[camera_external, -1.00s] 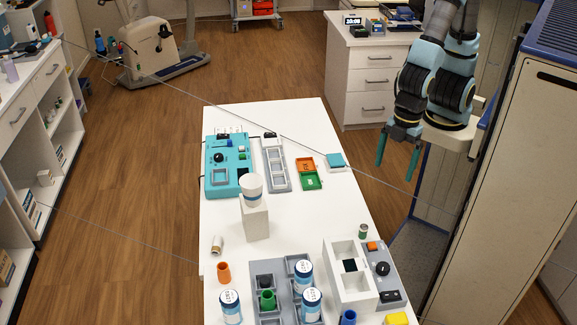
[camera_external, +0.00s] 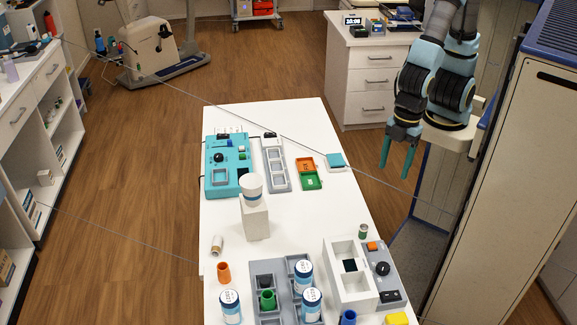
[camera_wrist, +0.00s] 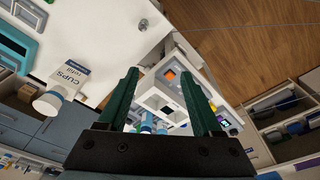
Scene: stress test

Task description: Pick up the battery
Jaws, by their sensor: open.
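A small upright cylinder with a dark green side and pale top (camera_external: 363,231) stands near the table's right edge; it looks like the battery, though it is too small to be sure. In the wrist view a small grey cylinder (camera_wrist: 143,25) near the table edge seems to be the same thing. My gripper (camera_external: 397,168) hangs with its teal fingers down, beyond the table's right edge, above and apart from the cylinder. In the wrist view its fingers (camera_wrist: 159,72) are spread, with nothing held between them.
A white divided box (camera_external: 341,247) and a grey panel with an orange button (camera_external: 372,246) stand near the cylinder. A tall cabinet (camera_external: 505,180) stands right of my arm. The table's middle right is clear.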

